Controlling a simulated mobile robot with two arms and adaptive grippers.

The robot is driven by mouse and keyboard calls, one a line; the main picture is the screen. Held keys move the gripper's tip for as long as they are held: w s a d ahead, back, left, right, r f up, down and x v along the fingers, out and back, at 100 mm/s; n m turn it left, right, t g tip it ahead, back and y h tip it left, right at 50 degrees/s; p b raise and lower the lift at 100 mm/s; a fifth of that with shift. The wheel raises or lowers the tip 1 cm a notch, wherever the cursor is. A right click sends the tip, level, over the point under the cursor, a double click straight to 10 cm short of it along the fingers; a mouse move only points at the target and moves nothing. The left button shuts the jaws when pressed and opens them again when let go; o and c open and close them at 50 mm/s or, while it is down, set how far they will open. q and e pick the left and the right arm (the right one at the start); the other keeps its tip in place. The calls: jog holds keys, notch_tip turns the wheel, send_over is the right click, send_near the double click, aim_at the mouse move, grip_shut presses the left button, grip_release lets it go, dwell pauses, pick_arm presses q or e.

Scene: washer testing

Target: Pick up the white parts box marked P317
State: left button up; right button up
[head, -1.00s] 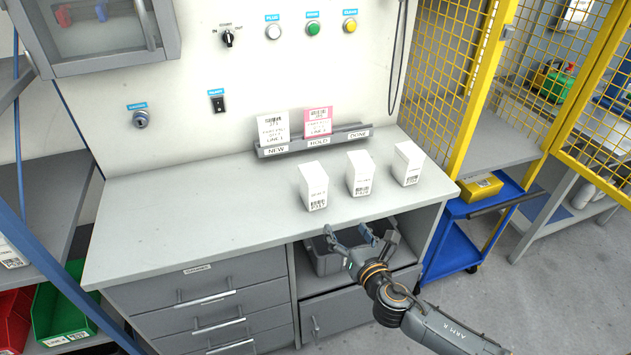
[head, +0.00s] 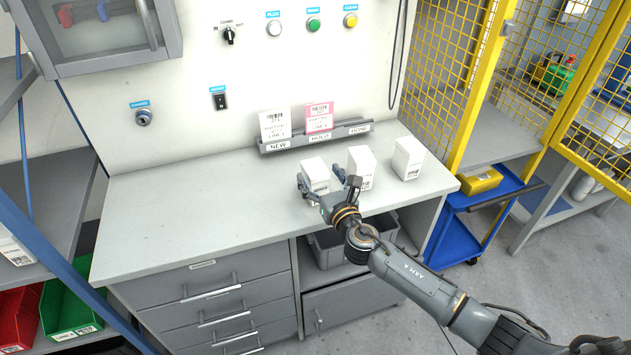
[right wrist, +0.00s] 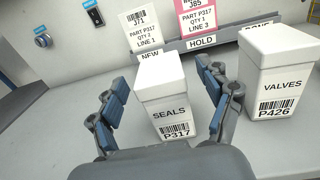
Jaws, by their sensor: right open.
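The white parts box marked SEALS P317 (right wrist: 164,105) stands upright on the grey worktop. In the head view this box (head: 315,172) is the leftmost of three white boxes and is partly hidden by my right gripper. My right gripper (head: 326,188) is open at the front of the box. In the right wrist view the two blue-padded fingers of my right gripper (right wrist: 164,118) stand to the left and right of the P317 box, with a gap on the left; whether the right finger touches it I cannot tell. My left gripper is not in view.
A white box marked VALVES P426 (right wrist: 281,78) stands just right of my right finger. A third white box (head: 408,158) stands further right. Behind is a grey card rack (head: 290,146) with a white and a pink card. The worktop's left side (head: 180,205) is clear.

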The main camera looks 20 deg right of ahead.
aim_at(310, 160)
jog(key=w, duration=0.3)
jog(key=shift+w+a, duration=0.1)
jog(key=shift+a, duration=0.1)
jog(key=shift+c, duration=0.5)
jog(key=c, duration=1.2)
jog(key=shift+c, duration=0.2)
